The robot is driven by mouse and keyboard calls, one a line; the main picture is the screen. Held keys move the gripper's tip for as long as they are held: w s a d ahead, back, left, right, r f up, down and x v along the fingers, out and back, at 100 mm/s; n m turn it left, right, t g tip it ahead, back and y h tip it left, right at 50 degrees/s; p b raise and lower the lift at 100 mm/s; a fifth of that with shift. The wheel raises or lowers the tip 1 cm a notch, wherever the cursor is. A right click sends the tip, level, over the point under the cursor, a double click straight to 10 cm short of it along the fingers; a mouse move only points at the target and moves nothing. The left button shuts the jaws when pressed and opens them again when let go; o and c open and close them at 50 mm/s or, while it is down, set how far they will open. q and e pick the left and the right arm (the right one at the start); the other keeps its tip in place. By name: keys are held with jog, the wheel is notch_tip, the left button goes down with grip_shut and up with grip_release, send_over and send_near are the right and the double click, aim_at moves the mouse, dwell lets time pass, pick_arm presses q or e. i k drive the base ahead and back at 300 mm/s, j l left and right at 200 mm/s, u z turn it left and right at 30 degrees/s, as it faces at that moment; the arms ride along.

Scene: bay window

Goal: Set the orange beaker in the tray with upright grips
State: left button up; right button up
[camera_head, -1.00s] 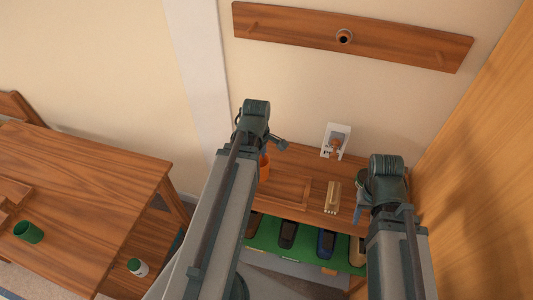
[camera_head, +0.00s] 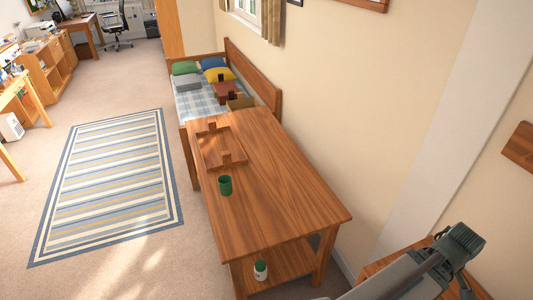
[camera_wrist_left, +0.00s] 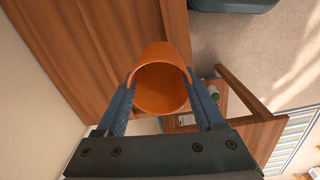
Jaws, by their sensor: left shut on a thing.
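The orange beaker (camera_wrist_left: 160,88) is between the blue fingers of my left gripper (camera_wrist_left: 160,92) in the left wrist view, its open mouth facing the camera. The gripper is shut on it. In the head view my left arm is at the lower right, and the beaker does not show there. The wooden tray (camera_head: 204,153) lies on the long wooden table, well to the left of my left arm. An upright grip rises at its far end (camera_head: 212,127) and another at its near end (camera_head: 226,158). My right gripper is out of view.
A green cup (camera_head: 225,186) stands on the table (camera_head: 275,205) just in front of the tray. A white jar with a green lid (camera_head: 260,271) is on the lower shelf. A striped rug (camera_head: 110,180) covers open floor at left.

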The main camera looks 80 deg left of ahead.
aim_at(218, 144)
jog(key=k+j, duration=0.2)
jog(key=k, duration=0.2)
jog(key=k+j+u, duration=0.1)
jog(key=k, duration=0.3)
jog(key=k+j, duration=0.5)
jog(key=j, duration=0.2)
jog(key=k+j+u, duration=0.1)
jog(key=j, duration=0.25)
jog(key=k+j, duration=0.2)
jog(key=j, duration=0.2)
jog(key=k+j+u, duration=0.1)
jog(key=j, duration=0.25)
jog(key=k+j, duration=0.2)
jog(key=j, duration=0.2)
jog(key=k+j+u, duration=0.1)
jog(key=j, duration=0.25)
jog(key=i+j, duration=0.1)
jog(key=j, duration=0.3)
jog(key=i+j, duration=0.15)
jog(key=j, duration=0.2)
jog(key=i+j+u, duration=0.1)
jog(key=j, duration=0.3)
jog(key=i+j, duration=0.15)
jog(key=j, duration=0.25)
